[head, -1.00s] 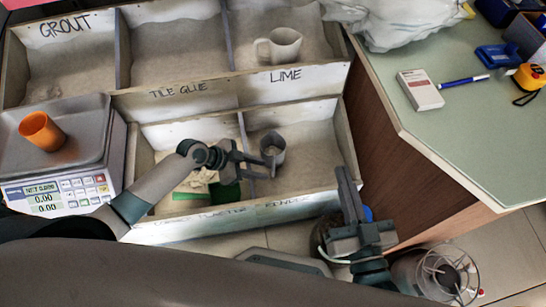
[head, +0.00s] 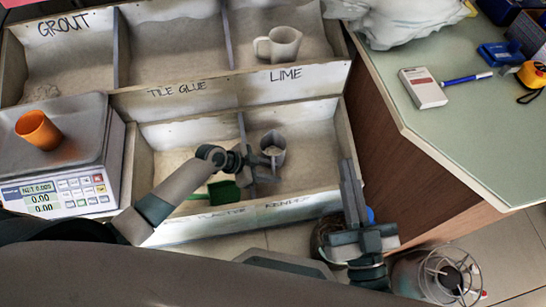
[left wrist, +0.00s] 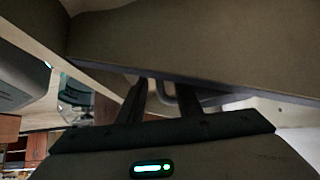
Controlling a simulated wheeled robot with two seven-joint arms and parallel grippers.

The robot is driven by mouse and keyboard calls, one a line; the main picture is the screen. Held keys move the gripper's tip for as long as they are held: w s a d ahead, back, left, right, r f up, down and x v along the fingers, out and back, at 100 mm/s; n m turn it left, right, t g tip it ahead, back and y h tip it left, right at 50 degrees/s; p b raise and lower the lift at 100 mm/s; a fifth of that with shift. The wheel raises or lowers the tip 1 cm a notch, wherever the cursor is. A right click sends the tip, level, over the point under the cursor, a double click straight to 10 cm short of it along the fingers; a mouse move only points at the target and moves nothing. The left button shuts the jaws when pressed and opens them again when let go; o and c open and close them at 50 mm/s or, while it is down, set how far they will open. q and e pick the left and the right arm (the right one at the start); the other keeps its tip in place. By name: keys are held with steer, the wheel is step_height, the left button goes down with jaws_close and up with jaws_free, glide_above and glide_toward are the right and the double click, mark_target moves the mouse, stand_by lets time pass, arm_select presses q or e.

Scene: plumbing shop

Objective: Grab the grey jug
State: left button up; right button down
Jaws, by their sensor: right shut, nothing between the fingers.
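The grey jug (head: 273,144) stands upright in the lower right compartment of the wooden bin. My left gripper (head: 266,166) is right at the jug's near left side in the head view; I cannot tell whether it touches it. In the left wrist view the two dark fingers (left wrist: 164,98) are apart, and a grey curved piece, seemingly the jug's handle (left wrist: 164,88), shows between and beyond them. Most of the jug is hidden there. My right gripper (head: 350,188) is shut and empty, in front of the bin's right corner.
A pale jug (head: 284,45) stands in the lime compartment. A green scoop (head: 222,191) lies in the compartment left of the grey jug, past a divider (head: 243,135). A scale (head: 68,185) with an orange cup (head: 38,130) is at left. A counter (head: 455,135) is at right.

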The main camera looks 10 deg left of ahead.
arm_select(q)
steer(key=shift+w+d+f, duration=0.15)
steer(key=shift+d+f, duration=0.15)
arm_select(e)
steer(key=shift+s+r, duration=0.2)
steer(key=shift+r, duration=0.15)
arm_select(q)
jaws_close()
steer(key=shift+r, duration=0.2)
